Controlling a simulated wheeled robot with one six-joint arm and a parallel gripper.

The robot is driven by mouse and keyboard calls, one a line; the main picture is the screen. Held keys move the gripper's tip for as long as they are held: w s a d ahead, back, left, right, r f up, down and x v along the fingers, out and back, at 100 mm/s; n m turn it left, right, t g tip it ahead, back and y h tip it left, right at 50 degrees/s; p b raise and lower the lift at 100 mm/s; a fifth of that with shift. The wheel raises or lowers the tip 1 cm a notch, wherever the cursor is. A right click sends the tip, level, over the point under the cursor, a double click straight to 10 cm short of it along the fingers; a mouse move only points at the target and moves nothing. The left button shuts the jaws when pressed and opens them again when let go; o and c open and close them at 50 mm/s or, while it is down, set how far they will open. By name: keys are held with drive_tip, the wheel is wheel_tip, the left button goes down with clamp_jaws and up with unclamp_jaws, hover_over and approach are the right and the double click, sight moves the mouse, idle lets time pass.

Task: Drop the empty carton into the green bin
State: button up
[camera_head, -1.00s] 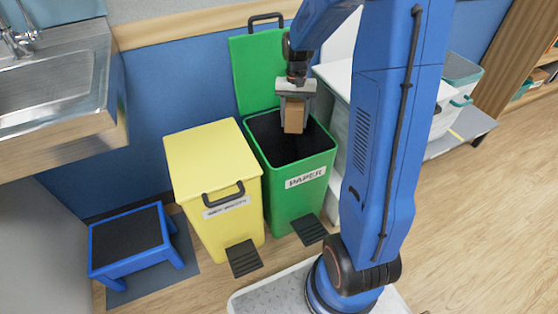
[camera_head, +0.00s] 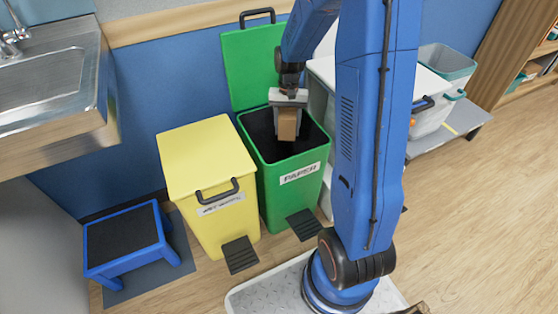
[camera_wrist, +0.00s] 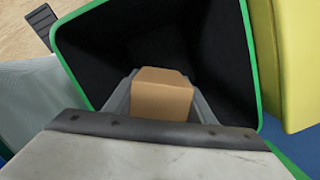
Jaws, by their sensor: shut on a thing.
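The carton (camera_head: 288,124) is a small brown box. My gripper (camera_head: 288,128) is shut on it and points down at the mouth of the green bin (camera_head: 291,190). The bin's lid (camera_head: 252,66) stands open against the wall, and its front label reads PAPER in the earlier head view. In the wrist view the carton (camera_wrist: 161,94) sits between my gripper's two fingers (camera_wrist: 160,106), with the bin's dark inside behind it and its green rim (camera_wrist: 251,60) around. The bin's inside looks empty where I can see it. The carton's far side is hidden.
A yellow bin (camera_head: 206,160) with a shut lid stands directly left of the green one. A blue step stool (camera_head: 126,240) is further left, below a metal sink (camera_head: 50,80). White containers (camera_head: 432,118) stand on the right, partly behind my arm. Open floor lies at the right.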

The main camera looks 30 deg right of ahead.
drive_tip(key=o, duration=1.1)
wheel_tip(320, 180, up, 17)
drive_tip(key=w+d, duration=0.1)
drive_tip(key=w, duration=0.1)
drive_tip(key=shift+d, duration=0.15)
drive_tip(key=shift+r, duration=0.15)
